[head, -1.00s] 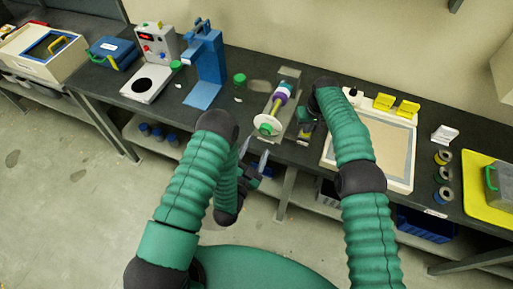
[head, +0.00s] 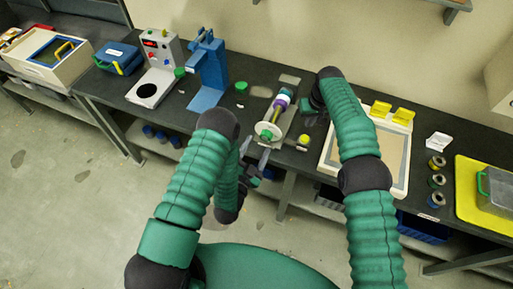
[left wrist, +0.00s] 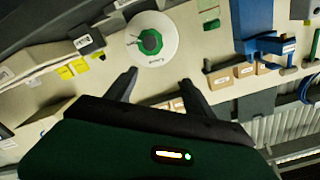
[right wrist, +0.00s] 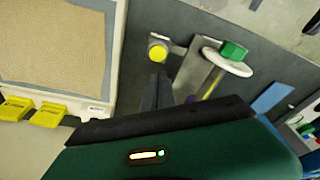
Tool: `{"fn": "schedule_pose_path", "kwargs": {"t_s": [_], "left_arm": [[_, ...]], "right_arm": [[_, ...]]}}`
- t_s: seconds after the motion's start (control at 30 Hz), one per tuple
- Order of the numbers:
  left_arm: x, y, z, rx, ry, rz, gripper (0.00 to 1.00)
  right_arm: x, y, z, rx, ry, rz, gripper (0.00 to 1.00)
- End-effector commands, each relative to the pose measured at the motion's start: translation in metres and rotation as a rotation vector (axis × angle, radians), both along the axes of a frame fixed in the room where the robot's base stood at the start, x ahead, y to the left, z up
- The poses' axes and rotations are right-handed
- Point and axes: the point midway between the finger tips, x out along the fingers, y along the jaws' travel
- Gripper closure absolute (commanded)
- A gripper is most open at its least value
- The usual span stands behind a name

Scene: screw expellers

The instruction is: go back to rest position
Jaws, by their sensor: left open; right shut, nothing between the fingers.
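My left gripper (head: 255,158) is open and empty in front of the bench edge in the head view. In the left wrist view its two fingers (left wrist: 158,88) stand apart below a white disc with a green knob (left wrist: 151,42). My right gripper (right wrist: 157,88) is shut and empty, with its fingers together just below a yellow round cap (right wrist: 158,51) in its view.
On the dark bench, a blue press (head: 207,72) and a grey control box (head: 160,60) stand to the left. A cream tray (head: 330,150) with yellow clips (head: 392,112) lies beside my right arm. Several spools (head: 437,180) and a yellow mat (head: 470,205) are further right.

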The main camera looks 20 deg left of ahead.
Motion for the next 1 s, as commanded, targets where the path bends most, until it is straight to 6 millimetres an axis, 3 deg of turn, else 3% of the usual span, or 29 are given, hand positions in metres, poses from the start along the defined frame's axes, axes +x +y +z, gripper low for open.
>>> {"fn": "schedule_pose_path", "kwargs": {"t_s": [0.43,0.57,0.63,0.73,0.83,0.97,1.0], "left_arm": [[0.003,0.000,0.000,-0.005,0.013,-0.003,0.38],[0.024,-0.004,0.000,-0.044,0.126,-0.022,0.38],[0.035,-0.006,0.001,-0.085,0.242,-0.029,0.38],[0.036,-0.007,0.004,-0.152,0.436,-0.009,0.38],[0.018,-0.006,0.010,-0.224,0.631,0.038,0.38],[-0.031,-0.002,0.023,-0.324,0.877,0.139,0.38],[-0.050,-0.001,0.028,-0.354,0.947,0.175,0.38]], "right_arm": [[0.000,-0.003,0.001,0.000,0.000,-0.004,1.00],[-0.005,-0.028,0.012,-0.002,-0.004,-0.043,1.00],[-0.015,-0.054,0.022,-0.002,-0.010,-0.082,1.00],[-0.043,-0.098,0.034,-0.003,-0.018,-0.152,1.00],[-0.085,-0.142,0.040,-0.004,-0.024,-0.226,1.00],[-0.158,-0.194,0.039,-0.002,-0.029,-0.332,1.00],[-0.184,-0.208,0.036,-0.001,-0.031,-0.364,1.00]]}}
